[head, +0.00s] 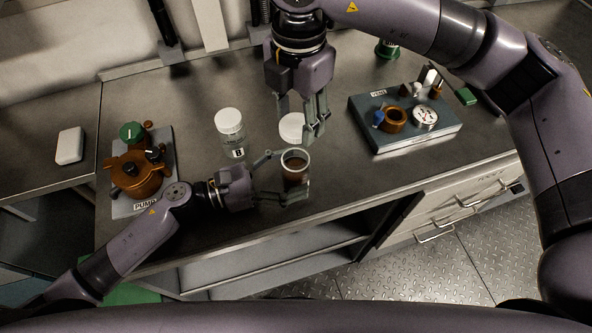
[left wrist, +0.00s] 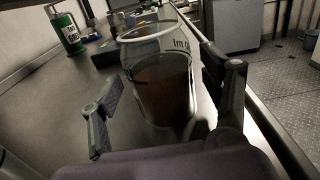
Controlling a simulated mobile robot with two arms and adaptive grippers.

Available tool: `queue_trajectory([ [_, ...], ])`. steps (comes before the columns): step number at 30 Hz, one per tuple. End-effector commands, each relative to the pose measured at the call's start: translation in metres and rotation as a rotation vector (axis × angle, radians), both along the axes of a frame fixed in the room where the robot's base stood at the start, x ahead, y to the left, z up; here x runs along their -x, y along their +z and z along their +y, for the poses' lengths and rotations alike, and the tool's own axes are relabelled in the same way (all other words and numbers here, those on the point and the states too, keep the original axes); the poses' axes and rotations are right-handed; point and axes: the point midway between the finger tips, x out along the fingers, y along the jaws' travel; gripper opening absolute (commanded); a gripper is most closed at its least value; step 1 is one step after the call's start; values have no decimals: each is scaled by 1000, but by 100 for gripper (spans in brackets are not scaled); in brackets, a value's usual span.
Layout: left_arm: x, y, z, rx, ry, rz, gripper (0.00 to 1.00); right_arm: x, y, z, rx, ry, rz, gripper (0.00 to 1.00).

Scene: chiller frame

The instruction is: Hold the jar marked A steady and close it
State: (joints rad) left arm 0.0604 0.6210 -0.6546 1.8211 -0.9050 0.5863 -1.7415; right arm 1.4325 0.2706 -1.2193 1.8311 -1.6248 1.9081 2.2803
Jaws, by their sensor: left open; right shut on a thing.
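An open clear jar (head: 296,170) with brown contents stands upright near the counter's front edge; its letter cannot be read. In the left wrist view the jar (left wrist: 160,85) shows an open rim and part of some dark lettering. My left gripper (head: 285,178) is open, with one finger on each side of the jar; its fingers also flank it in the left wrist view (left wrist: 167,108). My right gripper (head: 316,124) points down just behind the jar, shut on a white lid (head: 291,127). The lid is behind the jar's mouth in the picture, apart from it; its exact height is unclear.
A white-lidded jar marked B (head: 230,124) stands left of the lid. A pump tray (head: 125,207) is at the left, a valve tray (head: 400,139) at the right. A green bottle (left wrist: 68,33) stands farther back. The counter's front edge is close to the jar.

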Motion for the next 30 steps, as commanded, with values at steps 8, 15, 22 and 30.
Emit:
queue_trajectory([
  [8,-4,0,-13,0,0,0,71,0,0,0,0,0,0,34],
  [15,-4,0,-13,0,0,0,70,0,0,0,0,0,0,34],
  [22,-4,0,-13,0,0,0,54,0,0,0,0,0,0,34],
  [30,-4,0,-13,0,0,0,36,0,0,0,0,0,0,34],
])
